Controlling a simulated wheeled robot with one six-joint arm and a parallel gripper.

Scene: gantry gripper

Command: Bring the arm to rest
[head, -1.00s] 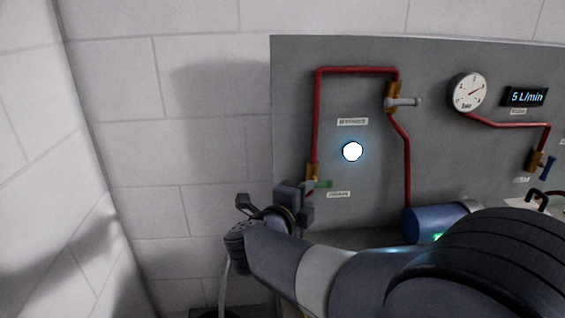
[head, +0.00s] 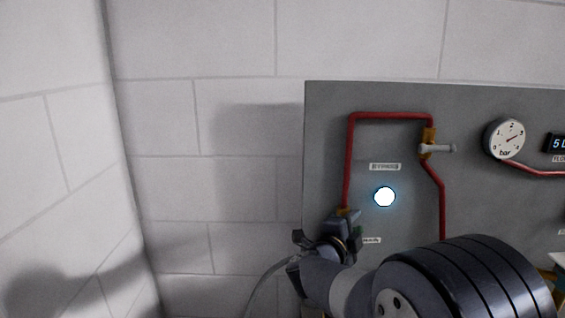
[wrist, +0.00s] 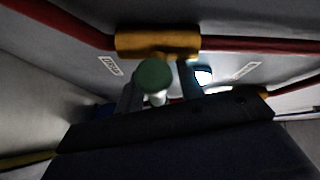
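In the head view my gripper (head: 342,228) is in front of the lower left of the grey panel and covers most of the drain valve. In the wrist view the two fingers (wrist: 160,88) stand apart, one on each side of the valve's green-ended handle (wrist: 154,76). Small gaps seem to show beside the handle, so the gripper looks open; any contact is hard to tell. The valve's brass body (wrist: 158,41) sits on the red pipe just beyond the fingers.
The grey panel (head: 325,150) carries a red pipe (head: 390,116), the bypass valve (head: 428,145) with its grey handle sideways, a lit white round lamp (head: 384,197) and a bar gauge (head: 504,139). A white block wall (head: 235,120) stands left of the panel, with open space before it.

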